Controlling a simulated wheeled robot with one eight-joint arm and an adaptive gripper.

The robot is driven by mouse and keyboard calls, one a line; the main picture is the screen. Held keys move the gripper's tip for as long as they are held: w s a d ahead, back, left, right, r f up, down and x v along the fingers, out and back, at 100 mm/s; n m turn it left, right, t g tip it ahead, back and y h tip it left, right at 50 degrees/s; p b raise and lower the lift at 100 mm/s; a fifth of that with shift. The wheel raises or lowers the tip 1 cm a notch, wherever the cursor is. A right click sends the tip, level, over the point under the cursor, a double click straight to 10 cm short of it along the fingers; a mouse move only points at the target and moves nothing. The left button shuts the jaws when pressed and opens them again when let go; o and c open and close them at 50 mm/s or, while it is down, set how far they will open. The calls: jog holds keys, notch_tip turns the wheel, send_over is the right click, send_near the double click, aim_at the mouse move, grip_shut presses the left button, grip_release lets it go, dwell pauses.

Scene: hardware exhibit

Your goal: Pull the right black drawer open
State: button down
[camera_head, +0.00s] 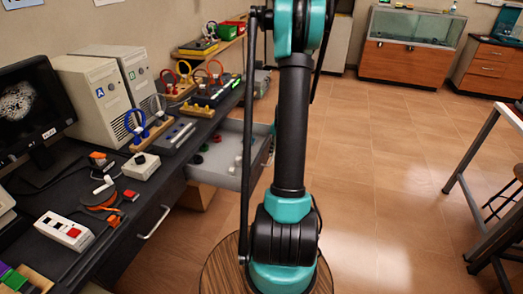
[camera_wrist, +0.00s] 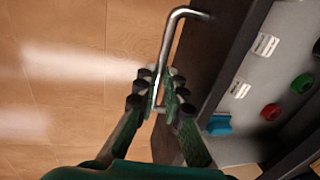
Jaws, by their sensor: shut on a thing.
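The right black drawer (camera_head: 228,156) stands pulled out from under the bench in the head view, its grey inside showing with several small items in it. In the wrist view its dark front (camera_wrist: 213,60) runs along the right side, with a bent metal handle (camera_wrist: 169,45) on it. My gripper (camera_wrist: 157,92) is shut on the handle, with one finger on each side of the bar. In the head view my arm hides the gripper and the handle.
Another drawer with a metal handle (camera_head: 154,223) is shut under the nearer bench. The black bench top (camera_head: 150,185) holds computers and lab devices. Open tiled floor (camera_head: 370,170) lies to the right, with a white table (camera_head: 485,140) at the far right. A round wooden surface (camera_head: 222,270) is below my arm.

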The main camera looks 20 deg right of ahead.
jog(key=shift+s+d, duration=1)
jog(key=shift+d, duration=0.2)
jog(key=c, duration=1.9)
grip_release()
jog(key=shift+r, duration=0.1)
jog(key=r, duration=0.4)
jog(key=s+d+r, duration=0.1)
jog(key=r, duration=0.6)
jog(key=shift+s+d+r, duration=0.2)
jog(key=shift+d+r, duration=0.1)
jog(key=shift+d, duration=0.05)
